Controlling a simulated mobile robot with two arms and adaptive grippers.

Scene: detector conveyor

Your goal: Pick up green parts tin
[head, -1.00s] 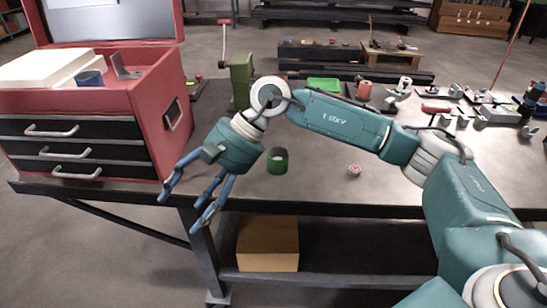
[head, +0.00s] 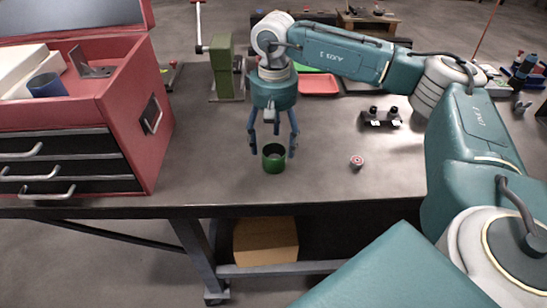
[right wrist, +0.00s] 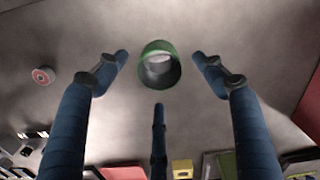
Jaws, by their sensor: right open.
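The green parts tin (head: 273,160) stands upright on the workbench near its front edge, in the middle of the head view. It is an open cylinder. In the right wrist view the tin (right wrist: 159,68) lies between and slightly beyond my spread fingers, and I see into its mouth. My right gripper (head: 272,148) points down just above and behind the tin, open and empty. Its fingers (right wrist: 160,75) are apart from the tin on both sides in the wrist view. My left gripper is not in view.
A small red-and-white round part (head: 357,162) lies right of the tin. A green vise-like stand (head: 226,70) and a red tray (head: 318,84) are behind. The bench around the tin is clear.

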